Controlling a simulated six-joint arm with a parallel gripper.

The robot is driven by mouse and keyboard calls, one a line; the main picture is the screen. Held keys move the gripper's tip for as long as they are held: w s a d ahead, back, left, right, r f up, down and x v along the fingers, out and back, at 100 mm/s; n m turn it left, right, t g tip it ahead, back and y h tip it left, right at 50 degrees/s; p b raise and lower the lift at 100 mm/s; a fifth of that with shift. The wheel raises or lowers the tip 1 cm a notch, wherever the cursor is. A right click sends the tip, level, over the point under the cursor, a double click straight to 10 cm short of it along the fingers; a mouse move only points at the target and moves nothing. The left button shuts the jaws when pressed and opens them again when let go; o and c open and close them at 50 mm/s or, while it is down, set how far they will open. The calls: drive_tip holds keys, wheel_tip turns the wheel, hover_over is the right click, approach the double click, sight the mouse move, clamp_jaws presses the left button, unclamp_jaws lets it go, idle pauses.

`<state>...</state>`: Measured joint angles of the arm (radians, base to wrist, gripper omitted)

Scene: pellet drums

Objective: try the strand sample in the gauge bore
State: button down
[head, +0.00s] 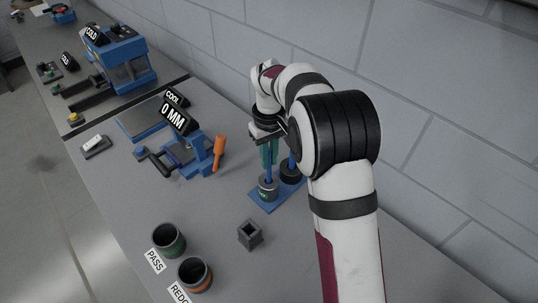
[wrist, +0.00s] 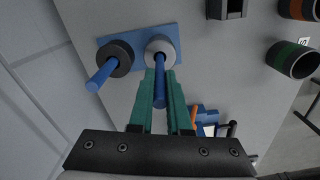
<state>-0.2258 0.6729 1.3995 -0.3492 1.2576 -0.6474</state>
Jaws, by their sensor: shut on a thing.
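My gripper (head: 266,163) points down, its green fingers shut on a blue rod (wrist: 160,88). The rod stands over the light grey round holder (head: 268,188), and its lower end meets the holder's dark centre; how deep it sits I cannot tell. A second blue rod (wrist: 101,74) stands in the black round holder (wrist: 115,56) beside it. Both holders are on a blue plate (head: 263,207). A small grey square block with an open top (head: 250,235) stands apart in front of the plate. I cannot tell for sure which part is the gauge bore.
Two dark cups, green-banded (head: 168,241) by a PASS label and orange-banded (head: 195,275), stand at the front. A blue device with a 0 MM display (head: 179,117) and an orange handle (head: 219,152) is left of the plate. The wall (head: 440,110) runs close behind my arm.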

drive_tip(key=shift+f, duration=2.75)
drive_tip(key=shift+r, duration=0.1)
idle(0.9)
